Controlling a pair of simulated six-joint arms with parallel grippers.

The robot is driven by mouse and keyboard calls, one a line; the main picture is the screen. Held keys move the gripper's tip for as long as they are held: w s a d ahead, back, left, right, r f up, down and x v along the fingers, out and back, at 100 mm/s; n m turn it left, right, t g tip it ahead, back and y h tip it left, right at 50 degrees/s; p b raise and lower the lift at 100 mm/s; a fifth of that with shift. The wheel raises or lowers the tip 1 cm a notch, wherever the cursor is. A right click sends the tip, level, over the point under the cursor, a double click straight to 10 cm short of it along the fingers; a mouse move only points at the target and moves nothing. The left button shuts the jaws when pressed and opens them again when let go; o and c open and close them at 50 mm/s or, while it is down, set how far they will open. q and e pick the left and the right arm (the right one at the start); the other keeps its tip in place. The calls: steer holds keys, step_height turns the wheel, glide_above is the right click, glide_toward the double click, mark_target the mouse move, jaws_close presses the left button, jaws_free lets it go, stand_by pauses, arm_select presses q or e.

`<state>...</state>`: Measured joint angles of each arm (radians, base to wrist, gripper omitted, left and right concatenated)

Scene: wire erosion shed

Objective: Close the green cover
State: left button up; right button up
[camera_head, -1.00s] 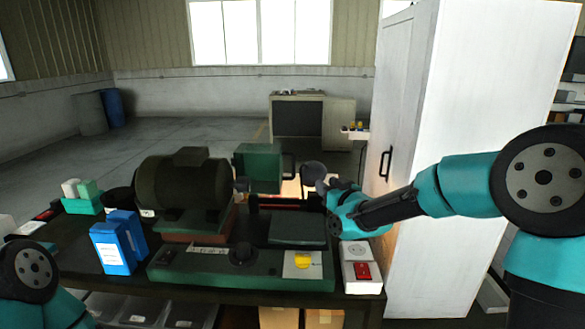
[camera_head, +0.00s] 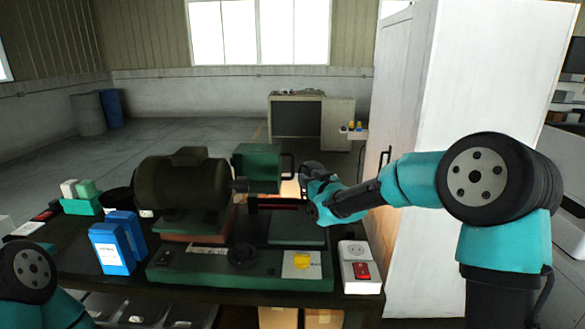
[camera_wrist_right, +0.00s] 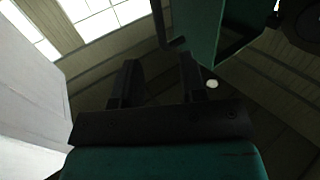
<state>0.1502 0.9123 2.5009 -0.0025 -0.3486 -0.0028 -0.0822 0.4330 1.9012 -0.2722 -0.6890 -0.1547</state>
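The green cover (camera_head: 257,168) is a box-like hood at the right end of the dark machine (camera_head: 182,184). It sits raised above the machine's green base, with a black handle (camera_head: 288,164) on its right side. My right gripper (camera_head: 306,170) is just right of the handle in the head view. In the right wrist view its two dark fingers (camera_wrist_right: 158,64) stand apart with nothing between them. The cover (camera_wrist_right: 198,28) shows beyond the fingers at the upper right, with a dark handle part near it. My left gripper is out of view.
A white box with a red switch (camera_head: 361,271) stands at the bench's right end. Blue boxes (camera_head: 112,248) and a green holder (camera_head: 82,205) are at the left. A tall white cabinet (camera_head: 440,100) stands behind my right arm.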

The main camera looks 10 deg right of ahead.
mark_target(293, 167)
steer(key=x, duration=1)
steer(key=shift+w+f, duration=0.1)
steer(key=shift+w, duration=0.15)
steer(key=shift+c, duration=0.2)
jaws_close()
